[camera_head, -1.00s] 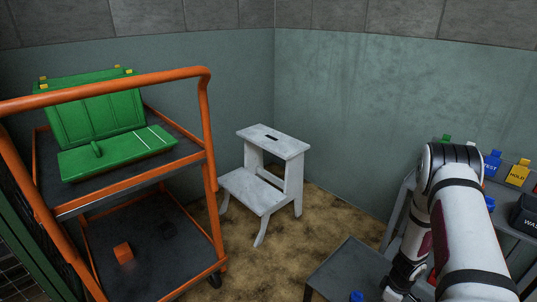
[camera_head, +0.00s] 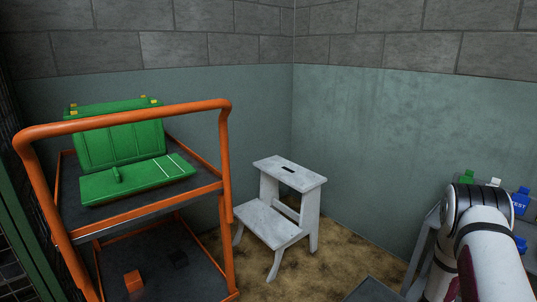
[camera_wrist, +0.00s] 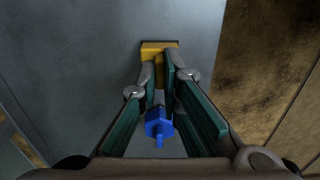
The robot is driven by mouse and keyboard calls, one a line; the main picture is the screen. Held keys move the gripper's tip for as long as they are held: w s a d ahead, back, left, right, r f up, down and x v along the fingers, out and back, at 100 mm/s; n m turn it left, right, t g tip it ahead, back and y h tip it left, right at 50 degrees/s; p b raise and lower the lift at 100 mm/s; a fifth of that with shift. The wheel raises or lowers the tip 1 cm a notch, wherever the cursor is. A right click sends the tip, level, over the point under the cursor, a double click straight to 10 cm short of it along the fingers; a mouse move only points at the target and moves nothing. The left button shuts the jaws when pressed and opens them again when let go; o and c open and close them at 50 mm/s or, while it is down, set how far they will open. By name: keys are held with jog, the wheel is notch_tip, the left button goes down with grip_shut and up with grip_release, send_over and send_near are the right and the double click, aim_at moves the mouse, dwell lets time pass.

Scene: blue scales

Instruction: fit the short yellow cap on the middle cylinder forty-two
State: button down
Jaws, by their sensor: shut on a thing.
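In the wrist view my gripper (camera_wrist: 162,72) is shut on a yellow piece (camera_wrist: 160,47), which shows at and just past the fingertips. I take it for the short yellow cap; the fingers hide part of it. A small blue part (camera_wrist: 157,123) shows between the fingers, nearer the palm in the picture. I cannot tell whether it touches the fingers or stands on the surface below. No cylinder marked forty-two can be made out in either view. In the head view only my arm shows at the lower right; my gripper is out of that frame.
Below my gripper is a grey surface (camera_wrist: 75,60), with brown floor to its right. A grey table corner (camera_head: 372,291) shows at the bottom. Green, white and blue "TEST" (camera_head: 520,201) blocks stand at right. An orange cart (camera_head: 228,165) and white step stool (camera_head: 290,170) stand left.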

jog(key=shift+r+p, duration=0.85)
jog(key=shift+r, duration=0.85)
